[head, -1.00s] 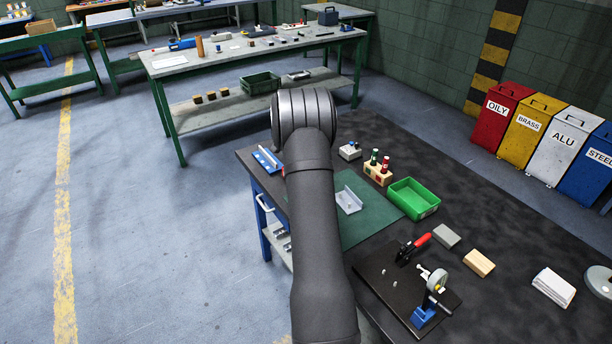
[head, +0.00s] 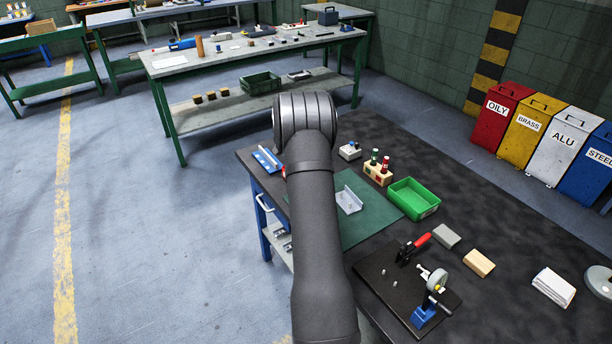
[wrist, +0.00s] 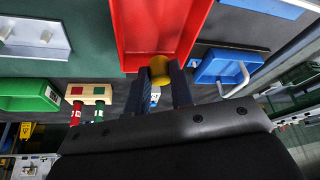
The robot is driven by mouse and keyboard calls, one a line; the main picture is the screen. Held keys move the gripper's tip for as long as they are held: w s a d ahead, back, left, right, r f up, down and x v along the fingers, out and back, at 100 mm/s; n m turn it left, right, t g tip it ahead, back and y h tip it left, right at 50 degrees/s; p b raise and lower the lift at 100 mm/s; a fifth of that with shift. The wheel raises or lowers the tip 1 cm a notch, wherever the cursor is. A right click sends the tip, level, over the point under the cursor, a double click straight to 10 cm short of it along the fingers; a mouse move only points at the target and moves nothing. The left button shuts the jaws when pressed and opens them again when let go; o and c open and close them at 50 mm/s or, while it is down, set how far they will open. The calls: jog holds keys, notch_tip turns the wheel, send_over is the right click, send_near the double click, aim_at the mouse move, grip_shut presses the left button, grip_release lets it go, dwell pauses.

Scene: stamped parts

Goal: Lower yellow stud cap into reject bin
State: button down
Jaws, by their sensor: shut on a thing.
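The yellow stud cap (wrist: 161,68) is between the two fingertips of my gripper (wrist: 160,80) in the wrist view. My gripper is shut on it. A red open bin (wrist: 126,32) lies just beyond the fingertips, and the cap overlaps its near end in the picture. I cannot tell how high the cap is over the bin floor. In the head view my arm hides the gripper, the cap and the red bin.
In the wrist view a blue item (wrist: 212,68) sits right of the red bin. A wooden block (wrist: 88,92) with red and green pieces and a green bin (wrist: 30,98) are left. In the head view, an angled metal part (head: 349,201) lies on the green mat (head: 362,225).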

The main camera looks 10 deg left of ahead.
jog(key=shift+f, duration=1.6)
jog(key=shift+f, duration=2.5)
dwell(0.6)
jog(key=c, duration=1.2)
grip_release()
jog(key=v, duration=1.7)
jog(key=shift+r, duration=0.25)
jog(key=x, duration=1.7)
jog(key=shift+f, duration=0.2)
